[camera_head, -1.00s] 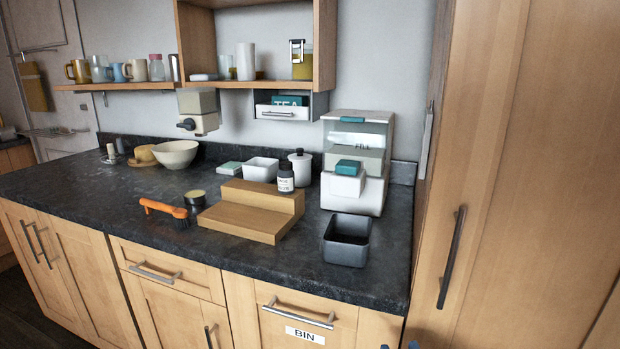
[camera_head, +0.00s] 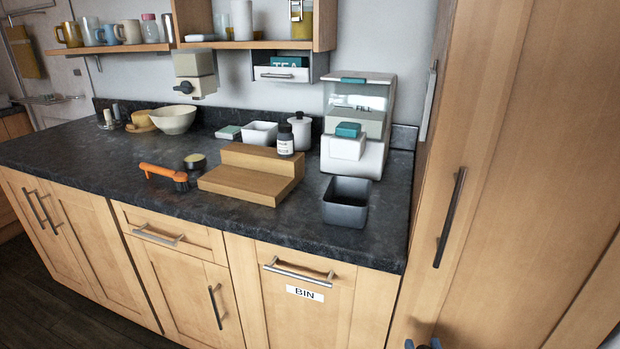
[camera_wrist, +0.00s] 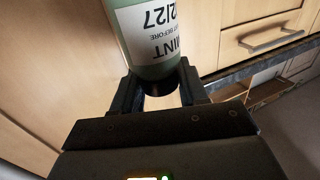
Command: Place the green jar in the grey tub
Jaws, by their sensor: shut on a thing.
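The green jar (camera_wrist: 148,48) is held upside down in the wrist picture, with a white label bearing the letters "INT" and a date. My gripper (camera_wrist: 160,88) is shut on its dark lower end in that picture, one finger on each side. The jar's far end is cut off by the top of the picture. The grey tub (camera_head: 344,215) stands on the dark counter near its front right edge in the head view, and its visible inside looks empty.
A wooden step block (camera_head: 240,186) stands left of the tub. A white dispenser (camera_head: 366,150) stands behind it. A dark bottle (camera_head: 285,140), an orange brush (camera_head: 160,172) and a small tin (camera_head: 195,161) are nearby. A tall cupboard (camera_head: 510,170) rises on the right.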

